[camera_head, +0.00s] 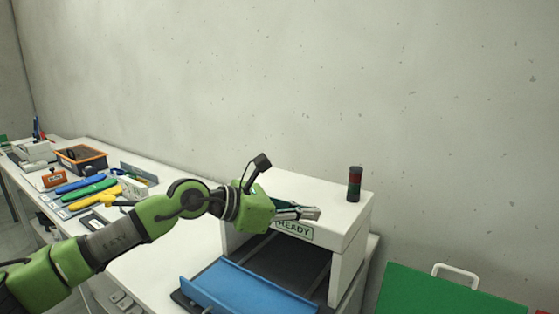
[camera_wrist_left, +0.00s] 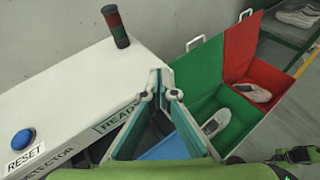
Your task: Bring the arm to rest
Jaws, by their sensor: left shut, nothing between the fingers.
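My left arm reaches in from the left in the head view. Its gripper (camera_head: 312,213) is above the front of a white machine (camera_head: 345,240) labelled READY, and the fingers are shut and empty. In the left wrist view the fingertips of this gripper (camera_wrist_left: 157,82) come together with nothing between them. A blue tray or flap (camera_head: 245,288) lies below at the machine's opening.
A red and green signal light (camera_head: 355,184) stands on the machine, and a blue RESET button (camera_wrist_left: 22,139) shows on it. The long bench (camera_head: 150,262) holds tools and an orange-rimmed crate (camera_head: 81,158). Green (camera_wrist_left: 228,132) and red (camera_wrist_left: 262,112) bins hold white shoes.

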